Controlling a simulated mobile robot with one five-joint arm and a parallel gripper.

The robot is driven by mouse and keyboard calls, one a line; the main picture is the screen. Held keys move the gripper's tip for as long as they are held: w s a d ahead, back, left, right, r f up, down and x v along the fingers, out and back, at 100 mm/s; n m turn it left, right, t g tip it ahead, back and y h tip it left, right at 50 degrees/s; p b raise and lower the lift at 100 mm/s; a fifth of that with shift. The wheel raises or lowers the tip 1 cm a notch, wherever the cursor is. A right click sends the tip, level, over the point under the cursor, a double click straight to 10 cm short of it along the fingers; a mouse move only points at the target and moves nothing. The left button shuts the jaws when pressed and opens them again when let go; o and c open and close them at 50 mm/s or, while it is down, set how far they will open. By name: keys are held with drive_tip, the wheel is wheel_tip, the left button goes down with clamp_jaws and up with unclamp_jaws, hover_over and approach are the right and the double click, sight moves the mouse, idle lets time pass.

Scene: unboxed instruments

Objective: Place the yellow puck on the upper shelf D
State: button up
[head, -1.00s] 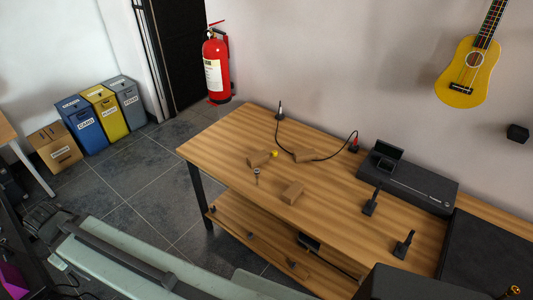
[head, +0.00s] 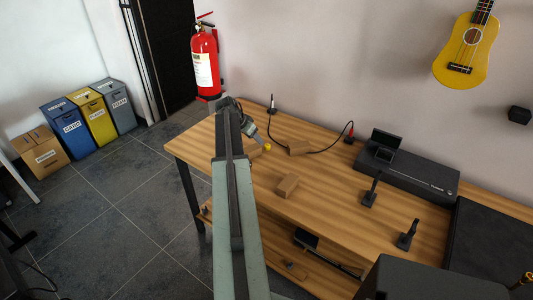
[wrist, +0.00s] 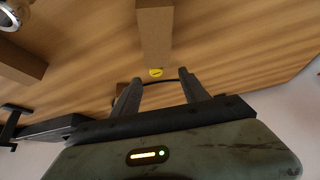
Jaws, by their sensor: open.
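My gripper (head: 260,141) is open and empty, close to the puck in the head view. In the wrist view my gripper (wrist: 158,78) has its two dark fingers apart. I cannot tell how high it is above the table. No label D can be read in these views.
The wooden table (head: 330,200) holds brown blocks (head: 288,185), a looping cable, black stands (head: 370,190) and a black device (head: 408,175). A lower shelf (head: 272,240) lies beneath it. A fire extinguisher (head: 205,65) stands behind the left end. The table's middle is mostly clear.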

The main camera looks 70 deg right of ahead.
sight(267, 145)
drive_tip(key=shift+s+d+m, duration=0.3)
drive_tip(key=shift+s+d, duration=0.45)
drive_tip(key=shift+s, duration=0.2)
drive_tip(key=b+x, duration=0.6)
drive_tip(key=x, duration=0.1)
drive_tip(key=shift+w+a+f, duration=0.1)
drive_tip(key=shift+f, duration=0.25)
drive_tip(key=shift+d+f+b, duration=0.15)
drive_tip(key=shift+d+b, duration=0.05)
drive_tip(key=shift+b, duration=0.25)
drive_tip(key=shift+r, duration=0.2)
clamp_jaws()
